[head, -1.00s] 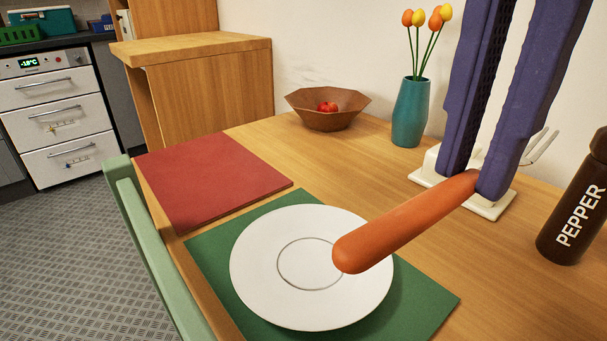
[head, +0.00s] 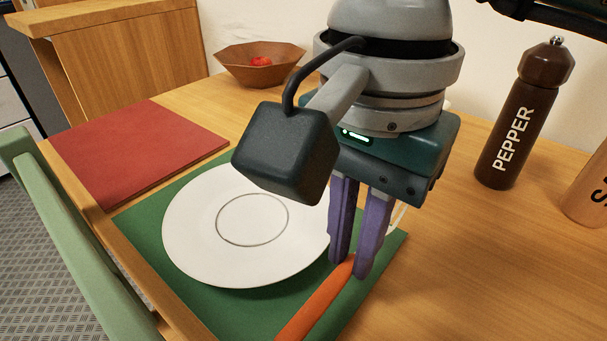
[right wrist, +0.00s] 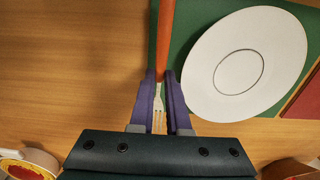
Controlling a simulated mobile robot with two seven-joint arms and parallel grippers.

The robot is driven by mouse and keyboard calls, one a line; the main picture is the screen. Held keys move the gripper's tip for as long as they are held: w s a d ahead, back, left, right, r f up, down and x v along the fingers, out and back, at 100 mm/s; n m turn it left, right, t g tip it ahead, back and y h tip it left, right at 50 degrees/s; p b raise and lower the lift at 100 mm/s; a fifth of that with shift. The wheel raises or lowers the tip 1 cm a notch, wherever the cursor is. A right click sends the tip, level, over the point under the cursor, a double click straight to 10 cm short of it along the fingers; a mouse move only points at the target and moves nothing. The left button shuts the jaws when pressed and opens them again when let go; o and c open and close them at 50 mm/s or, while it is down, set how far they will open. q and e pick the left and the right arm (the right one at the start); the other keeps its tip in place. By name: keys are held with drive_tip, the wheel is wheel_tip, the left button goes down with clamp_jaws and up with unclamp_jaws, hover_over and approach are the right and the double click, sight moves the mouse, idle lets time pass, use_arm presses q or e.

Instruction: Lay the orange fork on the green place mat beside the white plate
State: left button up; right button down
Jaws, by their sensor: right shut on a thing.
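My right gripper (head: 350,265) points down with its purple fingers shut on the orange fork (head: 318,306). The fork's handle runs toward the front of the head view, over the right part of the green place mat (head: 240,312), beside the white plate (head: 190,225). In the right wrist view the fork (right wrist: 167,40) runs between the fingers, its pale tines toward the gripper's body and its handle over the mat's edge strip. The plate (right wrist: 275,40) lies to its right. I cannot tell whether the fork touches the mat. My left gripper is not in view.
A red mat (head: 135,150) lies left of the plate. A brown bowl with red fruit (head: 258,72) stands at the back. A pepper mill (head: 510,130) and an orange-brown mill (head: 590,190) stand right. A green chair (head: 75,245) borders the left edge.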

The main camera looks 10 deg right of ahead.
sight(350, 263)
wheel_tip(350, 263, down, 3)
drive_tip(key=shift+f, duration=0.2)
drive_tip(key=shift+f+b, duration=0.1)
drive_tip(key=shift+b, duration=0.25)
drive_tip(key=shift+f, duration=0.1)
drive_tip(key=c, duration=0.9)
unclamp_jaws()
drive_tip(key=shift+r, duration=0.35)
wheel_tip(350, 263, up, 12)
drive_tip(key=p, duration=0.2)
